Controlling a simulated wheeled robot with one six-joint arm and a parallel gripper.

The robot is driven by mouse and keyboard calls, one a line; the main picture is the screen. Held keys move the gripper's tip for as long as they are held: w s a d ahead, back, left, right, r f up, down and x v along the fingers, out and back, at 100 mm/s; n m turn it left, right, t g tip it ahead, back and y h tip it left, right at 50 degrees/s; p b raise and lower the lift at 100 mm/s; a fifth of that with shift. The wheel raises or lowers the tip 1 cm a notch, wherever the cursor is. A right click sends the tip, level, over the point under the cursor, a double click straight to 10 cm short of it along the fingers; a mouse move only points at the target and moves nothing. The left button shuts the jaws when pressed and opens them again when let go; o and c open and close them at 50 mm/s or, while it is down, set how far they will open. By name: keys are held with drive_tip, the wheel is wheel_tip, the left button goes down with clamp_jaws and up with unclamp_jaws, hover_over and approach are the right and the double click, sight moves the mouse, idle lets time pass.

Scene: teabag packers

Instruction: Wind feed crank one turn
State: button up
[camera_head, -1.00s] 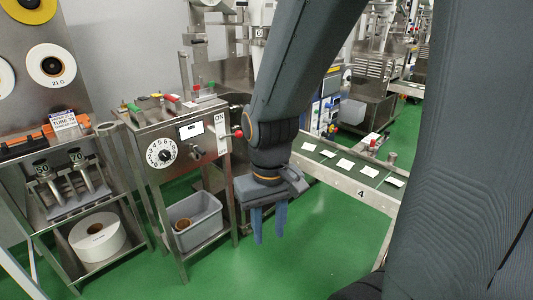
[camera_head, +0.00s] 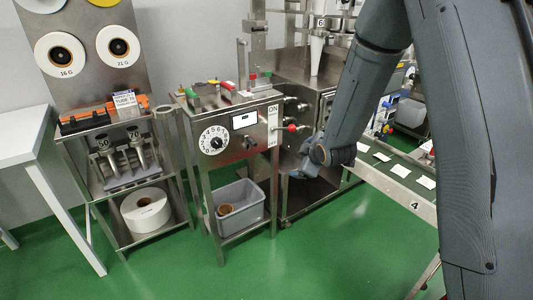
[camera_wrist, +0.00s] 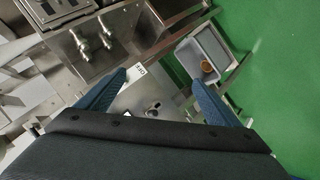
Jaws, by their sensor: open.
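A steel control box (camera_head: 225,120) on a stand has a round numbered dial (camera_head: 213,140) and a small dark knob (camera_head: 248,142) on its front. A metal handle with a red ball (camera_head: 292,127) sticks out by its right side; I take it for the feed crank, but cannot be sure. My gripper (camera_head: 303,166) is right of the box and below the red ball, apart from both. In the wrist view its blue fingers (camera_wrist: 158,95) are wide apart with nothing between them.
A grey bin (camera_head: 240,207) with a brown roll sits under the box. A shelf rack (camera_head: 115,190) with a white roll stands left. A conveyor (camera_head: 385,178) with several white packets is at right. Steel machinery (camera_head: 320,85) stands behind my gripper. The green floor in front is clear.

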drive_tip(key=w+a+f+n+t+y, duration=0.2)
drive_tip(key=w+a+n+y, duration=0.1)
drive_tip(key=w+a+n, duration=0.2)
drive_tip(key=n+t+y, duration=0.3)
drive_tip(key=n+y, duration=0.2)
drive_tip(key=n, duration=0.1)
approach(251, 141)
drive_tip(key=w, duration=0.1)
drive_tip(key=shift+f+b+x, duration=0.2)
drive_tip(key=shift+b+x, duration=0.5)
drive_tip(key=shift+x, duration=0.9)
drive_tip(key=shift+f+b+x, duration=0.15)
drive_tip(key=shift+b+x, duration=0.5)
drive_tip(key=shift+x, duration=1)
drive_tip(key=shift+f+b+x, duration=0.2)
drive_tip(key=shift+b+x, duration=0.5)
drive_tip(key=shift+x, duration=0.9)
drive_tip(key=shift+w+a+r, duration=0.1)
drive_tip(key=shift+w+a, duration=0.05)
drive_tip(key=shift+w, duration=0.25)
